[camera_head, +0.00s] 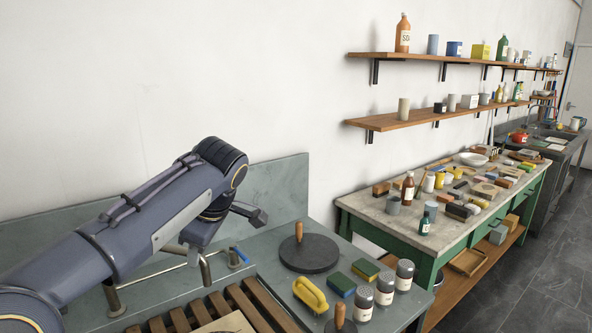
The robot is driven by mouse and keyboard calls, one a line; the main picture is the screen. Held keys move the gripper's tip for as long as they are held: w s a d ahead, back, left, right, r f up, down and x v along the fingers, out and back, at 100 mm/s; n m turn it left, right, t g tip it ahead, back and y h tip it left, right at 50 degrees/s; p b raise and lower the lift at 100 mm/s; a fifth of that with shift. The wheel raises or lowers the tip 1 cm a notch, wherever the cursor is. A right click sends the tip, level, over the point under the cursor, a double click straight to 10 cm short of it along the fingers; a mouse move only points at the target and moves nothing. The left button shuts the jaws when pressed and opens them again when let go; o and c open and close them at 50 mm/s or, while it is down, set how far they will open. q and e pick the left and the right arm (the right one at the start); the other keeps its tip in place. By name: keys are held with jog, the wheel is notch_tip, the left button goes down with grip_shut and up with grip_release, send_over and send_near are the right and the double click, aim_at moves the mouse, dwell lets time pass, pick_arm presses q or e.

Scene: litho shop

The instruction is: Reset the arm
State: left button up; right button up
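My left arm (140,225) comes in from the left and reaches over the grey sink counter, bent at its far end. The dark end of my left gripper (256,216) shows partly behind the wrist, above the counter. Its fingers are too small and too hidden to tell whether they are open or shut. I see nothing held there. My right gripper and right arm are not in view.
A crowded green table (350,203) stands right, under two wall shelves (400,119).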

pick_arm(q)
jog(key=s+a+f+m+h, duration=0.3)
jog(key=s+a+m, duration=0.25)
jog(key=s, duration=0.55)
jog(key=s+d+f+m+t+h, duration=0.1)
jog(key=s+f+m, duration=0.3)
jog(key=s, duration=0.5)
jog(key=s+d+f+m+t+h, duration=0.1)
jog(key=s+d+f+m+h, duration=0.1)
jog(key=s+f, duration=0.7)
jog(key=s+m+h, duration=0.1)
jog(key=m, duration=0.1)
jog(key=shift+d+m+h, duration=0.3)
jog(key=shift+d+m, duration=0.05)
jog(key=shift+d, duration=0.05)
